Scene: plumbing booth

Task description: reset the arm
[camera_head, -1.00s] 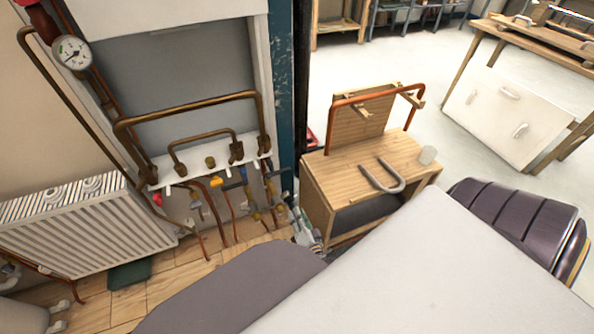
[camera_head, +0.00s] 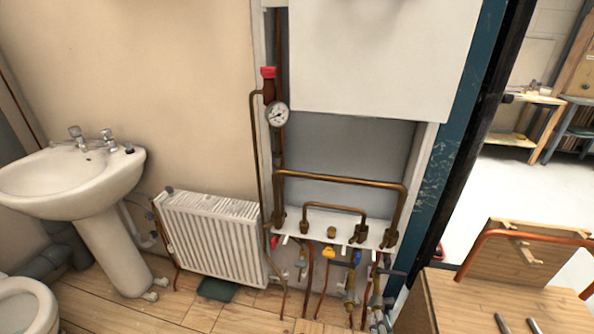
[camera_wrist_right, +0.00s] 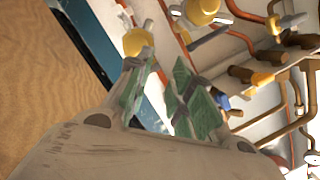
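My right gripper (camera_head: 379,316) shows small at the bottom edge of the head view, low in front of the pipes and beside the wooden cabinet. In the right wrist view the gripper (camera_wrist_right: 166,85) has its two green-padded fingers apart, with nothing seen held between them. A yellow fitting (camera_wrist_right: 138,41) appears close to one fingertip; I cannot tell if they touch. Most of my right arm is hidden below the head view. My left gripper is not in view.
Copper pipes (camera_head: 340,181) and valves stand close to the right gripper, under a white boiler casing (camera_head: 370,60). The blue post (camera_head: 440,170) and wooden cabinet (camera_head: 450,305) are right of it. A radiator (camera_head: 212,238) and sink (camera_head: 65,180) stand left.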

